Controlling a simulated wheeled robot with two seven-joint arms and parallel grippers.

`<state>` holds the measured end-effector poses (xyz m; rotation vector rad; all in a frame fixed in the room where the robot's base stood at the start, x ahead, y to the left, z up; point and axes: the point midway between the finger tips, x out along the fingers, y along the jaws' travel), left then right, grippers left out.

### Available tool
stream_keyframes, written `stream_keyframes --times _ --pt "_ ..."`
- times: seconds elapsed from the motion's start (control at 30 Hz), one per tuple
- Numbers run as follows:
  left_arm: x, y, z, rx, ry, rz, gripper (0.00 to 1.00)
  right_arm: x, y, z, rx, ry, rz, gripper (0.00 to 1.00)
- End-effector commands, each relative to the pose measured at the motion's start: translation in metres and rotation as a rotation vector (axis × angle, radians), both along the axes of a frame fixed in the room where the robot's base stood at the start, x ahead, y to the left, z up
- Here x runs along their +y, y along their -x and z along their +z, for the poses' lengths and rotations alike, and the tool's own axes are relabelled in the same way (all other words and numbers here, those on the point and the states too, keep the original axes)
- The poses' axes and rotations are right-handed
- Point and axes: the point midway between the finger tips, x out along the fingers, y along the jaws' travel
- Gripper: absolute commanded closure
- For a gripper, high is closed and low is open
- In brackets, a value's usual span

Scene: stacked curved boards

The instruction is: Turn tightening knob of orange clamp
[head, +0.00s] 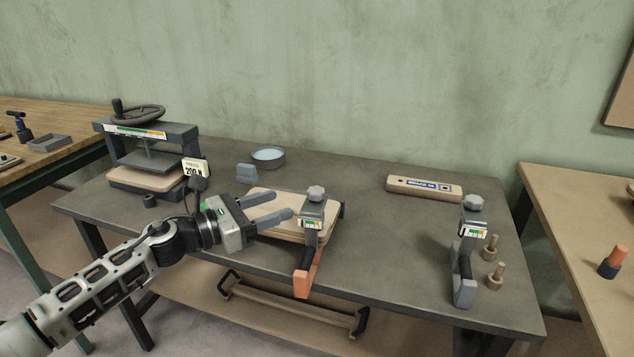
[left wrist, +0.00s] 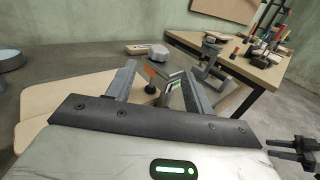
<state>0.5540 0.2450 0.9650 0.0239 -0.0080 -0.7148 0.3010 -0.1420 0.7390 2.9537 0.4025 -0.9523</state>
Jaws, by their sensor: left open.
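The orange clamp (head: 308,278) sits at the front edge of the dark table, with an orange lower end and a grey upper body. Its grey lobed tightening knob (head: 316,193) is on top; the knob also shows in the left wrist view (left wrist: 158,52). The clamp is at the right end of a stack of pale curved boards (head: 270,208). My left gripper (head: 283,204) is open and empty, left of the clamp, its fingers pointing toward the clamp's upper part. In the left wrist view the knob appears beyond and between the fingertips (left wrist: 159,70), apart from them.
A second, grey clamp (head: 465,260) stands at the table's right, beside wooden pegs (head: 493,245). A press (head: 150,155) stands at the left. A round dish (head: 268,156), a grey block (head: 246,172) and a beige level-like bar (head: 424,188) lie behind. The middle right tabletop is clear.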

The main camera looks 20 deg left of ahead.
Motion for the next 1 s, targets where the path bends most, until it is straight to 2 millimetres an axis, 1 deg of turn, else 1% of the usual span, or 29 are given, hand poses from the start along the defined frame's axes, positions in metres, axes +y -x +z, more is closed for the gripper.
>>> stream_keyframes --times 0.03,0.2,0.4,0.6,0.9,0.93,0.97,1.0 --pt "-0.008 -0.010 0.005 -0.003 0.006 0.001 0.48 -0.001 0.000 0.005 0.001 0.007 0.002 0.64" --pt "-0.033 -0.038 0.004 -0.001 0.005 0.001 0.48 -0.002 0.001 0.007 0.009 0.023 0.006 0.64" --pt "-0.055 -0.064 0.002 0.001 0.004 0.002 0.48 -0.003 0.001 0.009 0.012 0.029 0.007 0.64" --pt "-0.066 -0.076 0.000 0.002 0.004 0.001 0.48 -0.003 0.002 0.009 0.012 0.029 0.007 0.64" --pt "-0.067 -0.077 0.000 0.002 0.004 0.001 0.48 -0.004 0.003 0.005 0.018 0.033 0.006 0.64" --pt "-0.067 -0.077 0.000 0.002 0.004 0.001 0.50 -0.004 0.003 0.005 0.018 0.033 0.006 0.64" --pt "-0.067 -0.077 0.000 0.002 0.004 0.001 0.59 -0.004 0.003 0.005 0.018 0.033 0.006 0.64" --pt "-0.067 -0.077 0.000 0.002 0.004 0.001 0.70 -0.004 0.003 0.005 0.018 0.033 0.006 0.64"
